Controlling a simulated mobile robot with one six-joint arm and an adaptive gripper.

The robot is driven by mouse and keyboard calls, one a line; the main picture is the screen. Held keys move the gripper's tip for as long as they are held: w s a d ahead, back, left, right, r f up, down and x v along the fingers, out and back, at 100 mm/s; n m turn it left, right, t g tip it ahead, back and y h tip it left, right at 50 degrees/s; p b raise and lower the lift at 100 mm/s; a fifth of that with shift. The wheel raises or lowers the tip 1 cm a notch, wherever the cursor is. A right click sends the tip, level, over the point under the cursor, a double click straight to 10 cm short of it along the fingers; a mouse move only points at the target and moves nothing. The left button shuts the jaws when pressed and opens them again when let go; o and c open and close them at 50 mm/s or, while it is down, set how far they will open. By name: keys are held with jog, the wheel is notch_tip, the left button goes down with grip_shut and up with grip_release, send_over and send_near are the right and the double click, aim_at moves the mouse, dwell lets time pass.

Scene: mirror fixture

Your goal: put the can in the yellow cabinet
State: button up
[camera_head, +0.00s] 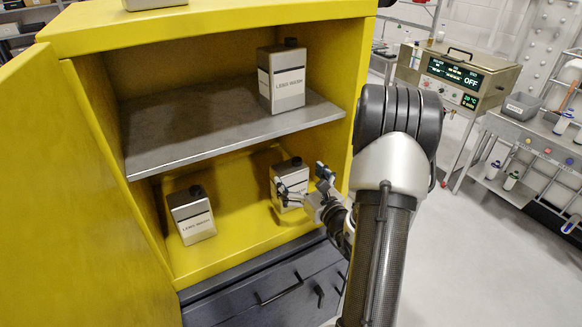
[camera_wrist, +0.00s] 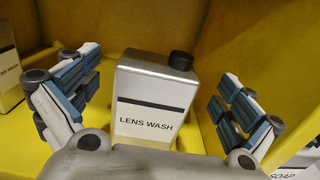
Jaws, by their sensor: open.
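The yellow cabinet (camera_head: 215,28) stands open, with a grey shelf inside. A silver can (camera_head: 289,173) with a black cap and white label stands upright on the cabinet's lower floor at the right. In the wrist view this can (camera_wrist: 155,95) reads LENS WASH and sits between my fingers. My gripper (camera_head: 303,182) is open, its fingers on either side of the can with visible gaps. The lower part of the can is hidden by my gripper in the wrist view.
A similar can (camera_head: 193,214) stands at the lower left and another (camera_head: 282,77) on the grey shelf (camera_head: 220,120). One (camera_head: 150,3) is partly visible on top. The open door (camera_head: 70,210) is at left. A SOAP label (camera_wrist: 290,172) shows at the wrist view's edge.

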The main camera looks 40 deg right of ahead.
jog(key=v, duration=0.7)
jog(key=shift+p, duration=0.35)
jog(key=shift+w, duration=0.1)
